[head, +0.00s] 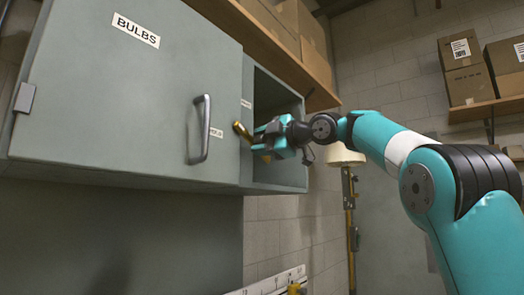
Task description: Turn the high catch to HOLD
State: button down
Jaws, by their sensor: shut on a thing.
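The high catch (240,129) is a brass lever on the grey cabinet, just right of the BULBS door (110,95). It slants from upper left to lower right. My gripper (263,139) is shut on the catch, with its teal fingers covering much of the lever. A small white label (216,133) sits left of the catch and another (246,103) sits above it. Their lettering is too small to read surely. Which marking the catch points to cannot be told.
The door has a grey bar handle (200,129) close left of my gripper. An open cabinet compartment (277,97) lies right behind it. A wooden shelf (285,55) with cardboard boxes runs above. A pale lampshade-like thing (345,156) stands beyond my wrist.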

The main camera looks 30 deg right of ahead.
jog(key=n+b, duration=0.1)
jog(key=n, duration=0.4)
jog(key=shift+f+b, duration=0.15)
jog(key=shift+b, duration=0.25)
jog(key=shift+n, duration=0.4)
jog(key=c, duration=0.6)
grip_release()
jog(key=shift+s+d, duration=0.1)
